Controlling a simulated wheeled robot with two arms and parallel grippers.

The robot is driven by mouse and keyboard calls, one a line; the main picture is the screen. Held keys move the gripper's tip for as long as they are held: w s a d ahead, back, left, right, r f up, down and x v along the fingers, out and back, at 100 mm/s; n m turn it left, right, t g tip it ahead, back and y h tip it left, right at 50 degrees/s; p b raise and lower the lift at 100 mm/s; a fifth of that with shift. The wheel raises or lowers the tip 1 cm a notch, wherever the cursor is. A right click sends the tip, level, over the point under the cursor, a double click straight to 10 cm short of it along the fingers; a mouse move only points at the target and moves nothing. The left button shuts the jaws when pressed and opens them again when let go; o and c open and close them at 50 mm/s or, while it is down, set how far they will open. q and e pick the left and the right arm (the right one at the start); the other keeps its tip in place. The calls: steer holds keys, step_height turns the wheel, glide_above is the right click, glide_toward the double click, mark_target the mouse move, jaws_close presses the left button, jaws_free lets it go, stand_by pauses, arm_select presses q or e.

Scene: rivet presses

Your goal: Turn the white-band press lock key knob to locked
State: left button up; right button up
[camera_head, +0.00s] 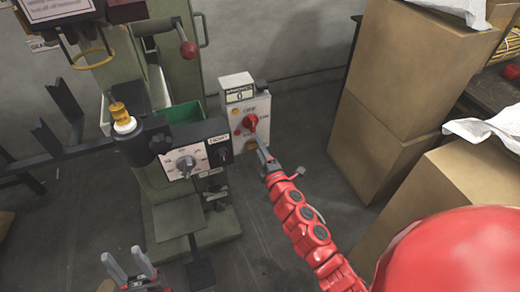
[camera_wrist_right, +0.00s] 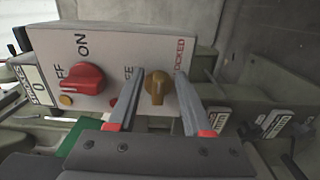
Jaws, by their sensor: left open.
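The press's control box (camera_head: 246,112) stands behind and right of the press column. Its face carries a red knob (camera_wrist_right: 86,78) by ON/OFF marks and a yellow-brown lock key knob (camera_wrist_right: 158,87) between lettering ending in "EE" and "LOCKED". The lock knob's grip runs roughly up and down in the wrist view, between the two words. My right gripper (camera_wrist_right: 158,76) is open, one finger on each side of this knob, with gaps visible. In the head view it reaches the box's lower part. My left gripper (camera_head: 128,262) is open and empty at the lower left.
The green press (camera_head: 176,72) has a white band (camera_head: 124,126) on its ram and a grey dial panel (camera_head: 190,155) in front. Cardboard boxes (camera_head: 410,70) stack at the right. A dark rail (camera_head: 60,155) runs at the left. Floor between press and boxes is clear.

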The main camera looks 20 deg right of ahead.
steer(key=s, duration=1.7)
steer(key=shift+s+d+p, duration=0.25)
steer(key=shift+d+p, duration=0.05)
steer(key=shift+p, duration=0.05)
